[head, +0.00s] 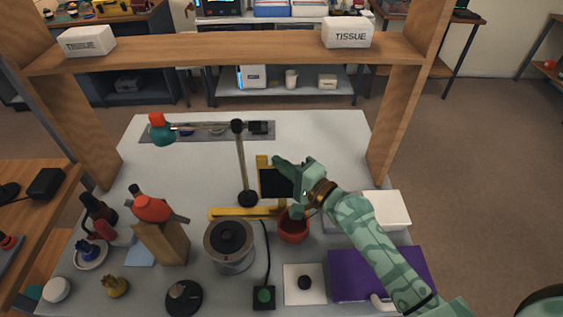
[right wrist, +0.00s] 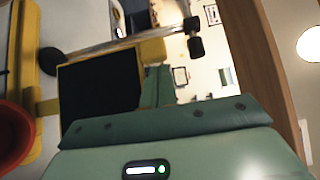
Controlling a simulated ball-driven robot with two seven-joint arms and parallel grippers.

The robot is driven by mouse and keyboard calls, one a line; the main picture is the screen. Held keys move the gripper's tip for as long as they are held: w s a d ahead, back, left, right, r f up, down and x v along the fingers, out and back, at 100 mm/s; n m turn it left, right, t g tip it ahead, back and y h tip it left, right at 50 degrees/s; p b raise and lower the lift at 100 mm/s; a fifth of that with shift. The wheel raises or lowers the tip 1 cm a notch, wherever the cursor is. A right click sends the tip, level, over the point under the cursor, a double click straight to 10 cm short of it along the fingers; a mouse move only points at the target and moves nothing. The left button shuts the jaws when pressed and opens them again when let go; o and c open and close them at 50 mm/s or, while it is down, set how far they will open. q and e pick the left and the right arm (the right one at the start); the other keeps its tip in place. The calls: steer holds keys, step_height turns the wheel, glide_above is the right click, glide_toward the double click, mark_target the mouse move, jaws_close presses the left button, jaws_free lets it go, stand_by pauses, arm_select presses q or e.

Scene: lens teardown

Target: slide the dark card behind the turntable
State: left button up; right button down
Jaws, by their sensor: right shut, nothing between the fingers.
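The dark card (head: 273,183) stands upright in a yellow frame on a yellow rail (head: 232,213). It also shows in the right wrist view (right wrist: 100,84), left of centre with its yellow edging. A grey round drum with a dark knobbed top (head: 229,247), which looks like the turntable, stands nearer than the rail. My right gripper (head: 283,162) is shut and empty at the card's upper right and covers part of it. Its green fingers cross the lower right wrist view (right wrist: 165,122). I cannot tell whether they touch the card or its frame. My left gripper is not in view.
A red bowl (head: 293,226) sits just below the right hand. A lamp-like stand (head: 243,165) rises left of the card. A white box (head: 385,207) and purple box (head: 350,272) lie to the right. A wooden shelf (head: 220,50) spans the back.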

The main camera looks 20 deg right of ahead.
steer(key=shift+a, duration=0.15)
steer(key=shift+w, duration=0.1)
steer(key=w+a+p, duration=0.1)
steer(key=w+a, duration=0.2)
steer(key=a, duration=1)
steer(key=shift+w+a, duration=0.15)
steer(key=shift+w, duration=0.2)
